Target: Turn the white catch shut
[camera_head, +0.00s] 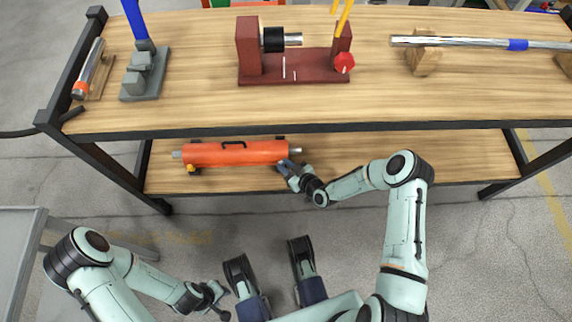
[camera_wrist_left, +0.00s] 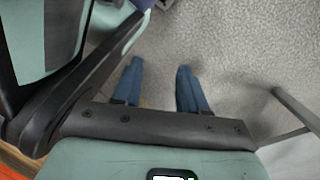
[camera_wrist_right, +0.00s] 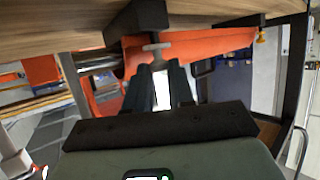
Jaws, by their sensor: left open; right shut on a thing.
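An orange cylinder (camera_head: 235,153) with a black handle lies level at the lower shelf, below the worktop. My right gripper (camera_head: 285,166) is at the cylinder's right end. In the right wrist view the orange cylinder (camera_wrist_right: 205,44) runs off to the right. A small pale T-shaped piece, seemingly the white catch (camera_wrist_right: 155,48), stands at the fingertips of my right gripper (camera_wrist_right: 158,70), which is shut on it. The fingers partly hide the catch, and its exact angle is unclear. My left gripper (camera_head: 216,297) is low at the front left, open and empty; its two fingers (camera_wrist_left: 159,70) stand apart over the floor.
The worktop (camera_head: 330,110) stands above the lower shelf (camera_head: 420,165), and its black front edge overhangs near my right arm. A yellow knob (camera_head: 191,168) is at the cylinder's left end. A red fixture (camera_head: 290,66) stands on the worktop. The shelf's right part is clear.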

